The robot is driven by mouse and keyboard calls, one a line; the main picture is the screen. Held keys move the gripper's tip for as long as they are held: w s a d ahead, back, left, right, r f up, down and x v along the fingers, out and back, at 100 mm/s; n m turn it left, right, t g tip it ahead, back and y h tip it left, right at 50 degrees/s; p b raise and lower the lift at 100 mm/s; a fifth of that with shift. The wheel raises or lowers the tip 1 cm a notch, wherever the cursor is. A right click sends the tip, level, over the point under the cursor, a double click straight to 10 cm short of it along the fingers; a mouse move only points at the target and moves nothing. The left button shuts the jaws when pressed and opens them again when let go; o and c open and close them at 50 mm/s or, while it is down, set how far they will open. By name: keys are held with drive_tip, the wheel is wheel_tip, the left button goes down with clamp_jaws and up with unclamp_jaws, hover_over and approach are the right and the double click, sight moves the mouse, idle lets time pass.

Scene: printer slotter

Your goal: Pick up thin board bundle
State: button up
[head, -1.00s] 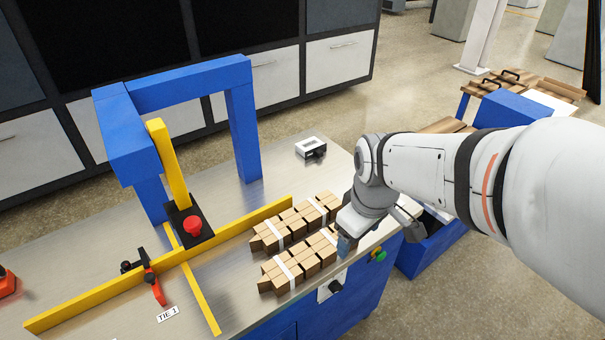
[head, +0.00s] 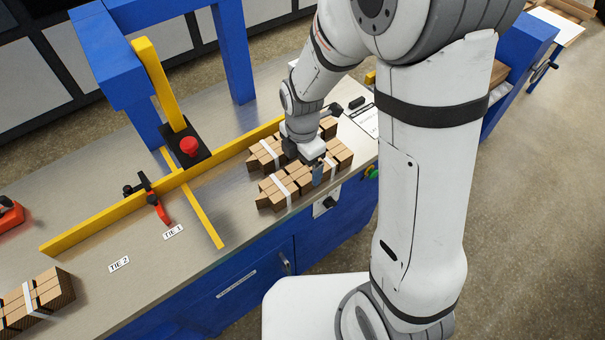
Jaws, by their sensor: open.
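Two rows of tan cardboard-like board bundles with white bands lie side by side on the metal worktop (head: 215,262). The front row (head: 285,187) is nearer the worktop's front edge, and the back row (head: 266,153) is nearer the yellow fence. Another banded tan bundle (head: 45,297) lies at the lower left. I cannot tell which is the thin one. My gripper (head: 305,165) points down over the front row, with one blue-tipped finger at its near side. The other finger is partly hidden. It is open; contact with the boards cannot be told.
A yellow fence (head: 95,228) runs along the worktop behind the bundles. A blue frame (head: 118,70) with a yellow lever (head: 158,85) and red knob (head: 189,146) stands behind. A red clamp (head: 154,203) sits left. The worktop's middle front is clear.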

sight(303, 171)
drive_tip(key=shift+d+f, duration=0.1)
drive_tip(key=shift+f, duration=1.8)
drive_tip(key=shift+c, duration=0.4)
drive_tip(key=c, duration=1.1)
